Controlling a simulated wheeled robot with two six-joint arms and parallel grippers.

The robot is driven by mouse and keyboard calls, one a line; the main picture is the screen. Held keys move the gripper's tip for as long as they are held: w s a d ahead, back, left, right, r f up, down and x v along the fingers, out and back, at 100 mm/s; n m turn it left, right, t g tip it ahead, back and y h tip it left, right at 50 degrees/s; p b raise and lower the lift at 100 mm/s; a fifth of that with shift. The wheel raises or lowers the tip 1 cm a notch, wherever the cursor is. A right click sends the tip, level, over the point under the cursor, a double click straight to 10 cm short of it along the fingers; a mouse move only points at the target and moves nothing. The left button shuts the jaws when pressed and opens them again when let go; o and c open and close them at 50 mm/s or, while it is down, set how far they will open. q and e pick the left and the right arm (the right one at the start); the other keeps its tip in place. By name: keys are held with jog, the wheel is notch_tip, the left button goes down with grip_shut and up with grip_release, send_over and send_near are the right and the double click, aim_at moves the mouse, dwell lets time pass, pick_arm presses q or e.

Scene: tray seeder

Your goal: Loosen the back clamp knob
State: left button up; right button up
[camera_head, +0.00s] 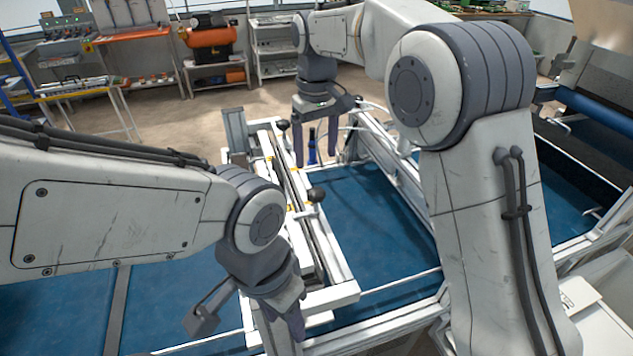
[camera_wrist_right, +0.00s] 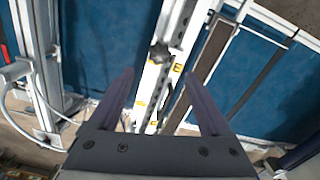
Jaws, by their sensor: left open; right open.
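The back clamp knob (camera_head: 282,124) is a black ball-like knob near the far end of a light metal rail assembly (camera_head: 345,292). A second black knob (camera_head: 317,195) sits nearer to me on the same assembly. My right gripper (camera_head: 316,162) is open and empty, pointing down above the assembly, to the right of the back knob in the picture. In the right wrist view, a black lobed knob (camera_wrist_right: 159,53) shows beyond the open fingers (camera_wrist_right: 165,103), touching neither; I cannot tell which knob it is. My left gripper (camera_head: 278,322) is open, low at the near end; its tips are partly hidden.
A blue bed (camera_head: 375,215) with a light metal frame lies under and around the rail. A dark blue upright cylinder (camera_head: 312,147) stands by the right gripper's fingers. Shelves and an orange machine (camera_head: 210,42) stand far back, across open floor.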

aim_at(316, 191)
notch_tip(316, 191, down, 10)
jog(key=shift+f+p, duration=0.15)
jog(key=shift+p, duration=1)
grip_shut()
